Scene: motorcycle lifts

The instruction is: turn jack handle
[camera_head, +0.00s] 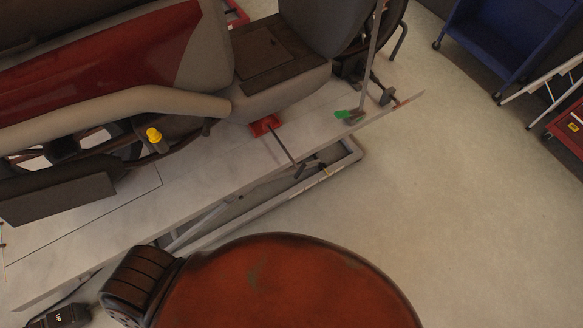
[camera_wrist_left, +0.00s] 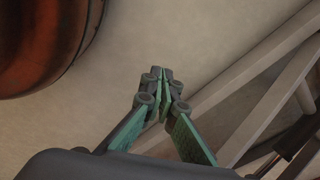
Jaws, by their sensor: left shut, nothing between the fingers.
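A red jack (camera_head: 265,125) sits on the grey lift table under the motorcycle (camera_head: 110,60). Its thin dark handle (camera_head: 282,146) sticks out over the table's near edge and ends in a short crosspiece (camera_head: 299,171). In the left wrist view my left gripper (camera_wrist_left: 166,74) is shut, with its green-padded fingers together and nothing between them. Pale floor shows beyond its tips. I cannot make out my left gripper in the head view. The jack handle is not clearly visible in the left wrist view. My right gripper is not in view.
The lift's light frame beams (camera_head: 290,190) show below the table edge, and also right of the gripper in the wrist view (camera_wrist_left: 260,100). A yellow-capped item (camera_head: 154,139) is beside the motorcycle. A blue cart (camera_head: 505,38) stands upper right. Floor at right is clear.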

